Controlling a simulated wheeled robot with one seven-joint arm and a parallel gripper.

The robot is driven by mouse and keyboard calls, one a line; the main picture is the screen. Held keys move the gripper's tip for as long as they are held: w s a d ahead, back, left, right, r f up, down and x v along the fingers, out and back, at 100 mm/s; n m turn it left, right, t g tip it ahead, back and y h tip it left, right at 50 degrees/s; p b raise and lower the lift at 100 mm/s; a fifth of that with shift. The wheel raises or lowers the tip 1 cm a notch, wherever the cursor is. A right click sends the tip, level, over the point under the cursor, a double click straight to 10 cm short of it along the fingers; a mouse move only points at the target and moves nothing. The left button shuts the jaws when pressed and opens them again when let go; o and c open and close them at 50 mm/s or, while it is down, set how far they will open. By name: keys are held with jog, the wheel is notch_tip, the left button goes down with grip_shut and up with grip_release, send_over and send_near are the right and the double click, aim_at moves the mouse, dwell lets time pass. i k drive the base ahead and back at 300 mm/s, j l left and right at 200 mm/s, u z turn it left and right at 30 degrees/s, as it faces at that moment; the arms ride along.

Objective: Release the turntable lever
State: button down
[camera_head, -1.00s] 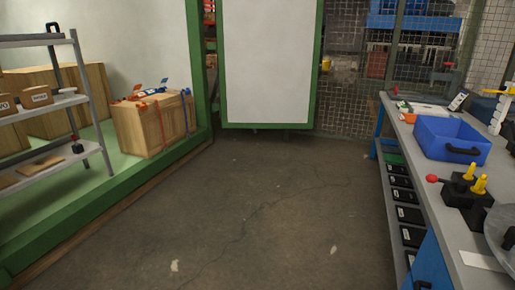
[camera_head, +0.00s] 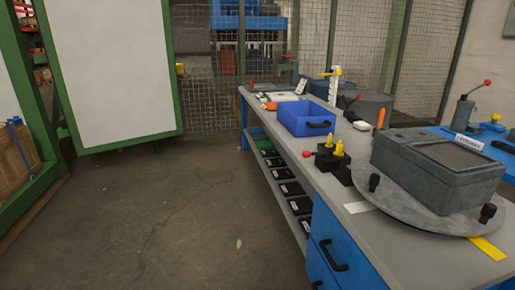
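The turntable (camera_head: 400,207) is a round grey plate on the workbench at the right. A grey box-shaped unit (camera_head: 440,165) with a dark top panel sits on it, and black knobs stand at the plate's rim. Left of it is a black block (camera_head: 326,162) with yellow pegs and a short lever with a red knob (camera_head: 306,154) pointing left. Another red-knobbed lever (camera_head: 487,83) stands on a grey fixture at the far right. I cannot tell which lever belongs to the turntable. My gripper is not in view.
The grey workbench (camera_head: 285,172) runs along the right, with blue drawers (camera_head: 325,245) and a lower shelf of black boxes. A blue bin (camera_head: 307,119) stands farther back. The floor (camera_head: 185,205) left of the bench is clear. A green-framed white panel (camera_head: 115,75) stands behind.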

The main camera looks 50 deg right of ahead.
aim_at(327, 153)
jog(key=i+j+u, duration=0.1)
jog(key=i, duration=0.9)
jog(key=i+j+z, duration=0.2)
jog(key=i+z, duration=0.25)
jog(key=i+j+z, duration=0.3)
jog(key=z, duration=0.2)
jog(key=i+j+z, duration=0.45)
jog(key=k+j, duration=0.05)
